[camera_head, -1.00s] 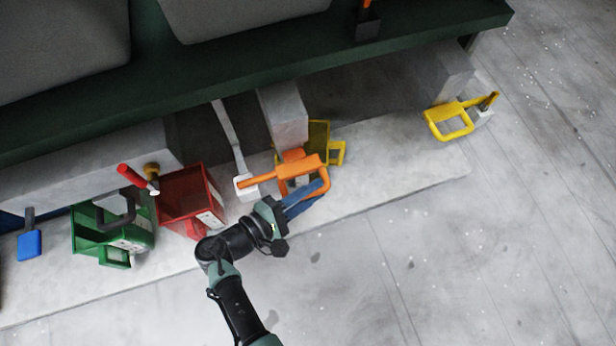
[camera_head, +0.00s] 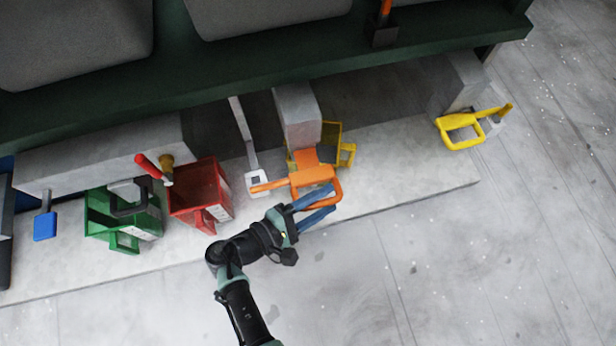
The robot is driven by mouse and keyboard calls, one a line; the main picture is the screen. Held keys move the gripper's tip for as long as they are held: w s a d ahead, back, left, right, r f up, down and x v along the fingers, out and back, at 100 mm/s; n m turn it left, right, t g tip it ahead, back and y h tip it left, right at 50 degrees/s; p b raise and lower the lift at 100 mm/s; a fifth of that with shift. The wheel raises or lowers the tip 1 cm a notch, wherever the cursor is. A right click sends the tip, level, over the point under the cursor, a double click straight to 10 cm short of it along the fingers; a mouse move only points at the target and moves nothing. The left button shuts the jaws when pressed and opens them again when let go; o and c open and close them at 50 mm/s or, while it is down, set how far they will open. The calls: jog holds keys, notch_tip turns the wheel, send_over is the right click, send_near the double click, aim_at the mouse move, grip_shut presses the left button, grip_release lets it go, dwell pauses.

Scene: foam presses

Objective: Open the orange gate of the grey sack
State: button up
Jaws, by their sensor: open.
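The orange gate (camera_head: 305,178) is a bar with a looped frame, at the front of a grey block (camera_head: 297,118) near the middle of the view. Large grey rounded shapes, one of them (camera_head: 265,12), lie on the dark green shelf above; I cannot tell which thing is the grey sack. My gripper (camera_head: 332,199) is open, with its two blue fingers at the lower right of the orange loop. The fingers overlap the loop's lower right part in the picture. I cannot tell if they touch it. Nothing shows held between them.
A red bin (camera_head: 200,193) and a green bin (camera_head: 125,215) stand to the left. A yellow bin (camera_head: 345,155) sits behind the orange gate, and a yellow handle (camera_head: 460,131) is at the right. The dark green shelf (camera_head: 230,70) overhangs them.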

jog(key=p+v, duration=0.4)
jog(key=v, duration=0.9)
